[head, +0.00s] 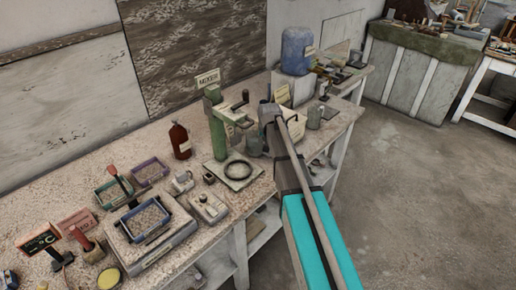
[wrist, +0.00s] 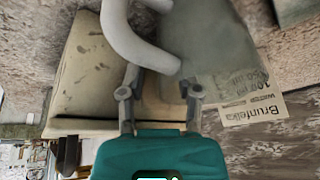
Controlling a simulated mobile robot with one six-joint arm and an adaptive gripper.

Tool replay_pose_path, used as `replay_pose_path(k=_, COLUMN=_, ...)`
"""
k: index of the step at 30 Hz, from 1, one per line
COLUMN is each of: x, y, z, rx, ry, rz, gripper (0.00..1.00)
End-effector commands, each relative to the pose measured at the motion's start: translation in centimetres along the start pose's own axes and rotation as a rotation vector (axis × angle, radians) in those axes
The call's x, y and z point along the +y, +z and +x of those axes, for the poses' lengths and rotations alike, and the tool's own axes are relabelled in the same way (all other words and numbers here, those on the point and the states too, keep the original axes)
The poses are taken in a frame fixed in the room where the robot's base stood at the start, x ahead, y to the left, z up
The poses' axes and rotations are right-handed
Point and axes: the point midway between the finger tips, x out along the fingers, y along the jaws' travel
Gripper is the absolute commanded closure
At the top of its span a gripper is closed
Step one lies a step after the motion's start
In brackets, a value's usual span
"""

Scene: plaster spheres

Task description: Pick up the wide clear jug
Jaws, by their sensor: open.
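The jug (head: 298,130) appears pale and see-through beside my gripper on the bench in the head view, partly hidden by my arm. In the wrist view a greyish translucent body (wrist: 208,50), seemingly the jug, bears a pale label reading "Brunfelka". A thick, pale curved handle (wrist: 125,35) reaches down near the fingertips. My gripper (wrist: 160,80) is open, its two fingers either side of the handle's lower end in the picture. I cannot tell whether they touch it. In the head view my gripper (head: 268,113) is above the bench's right part.
A green cylinder (head: 218,138) with a crank device stands left of my gripper. A red-brown bottle (head: 180,141) and several trays occupy the left bench. Open floor lies right.

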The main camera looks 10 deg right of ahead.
Motion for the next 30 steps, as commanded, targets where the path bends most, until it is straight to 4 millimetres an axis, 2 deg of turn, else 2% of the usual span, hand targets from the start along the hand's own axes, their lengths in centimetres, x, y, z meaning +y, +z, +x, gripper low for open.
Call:
replay_pose_path(k=13, x=-0.01, y=0.00, z=-0.04, rx=0.000, ry=0.000, rz=0.000, gripper=0.56)
replay_pose_path(k=14, x=-0.01, y=0.00, z=-0.04, rx=0.000, ry=0.000, rz=0.000, gripper=0.58)
replay_pose_path(k=21, x=-0.01, y=-0.01, z=-0.04, rx=0.000, ry=0.000, rz=0.000, gripper=1.00)
replay_pose_path(k=30, x=-0.01, y=-0.02, z=-0.05, rx=0.000, ry=0.000, rz=0.000, gripper=1.00)
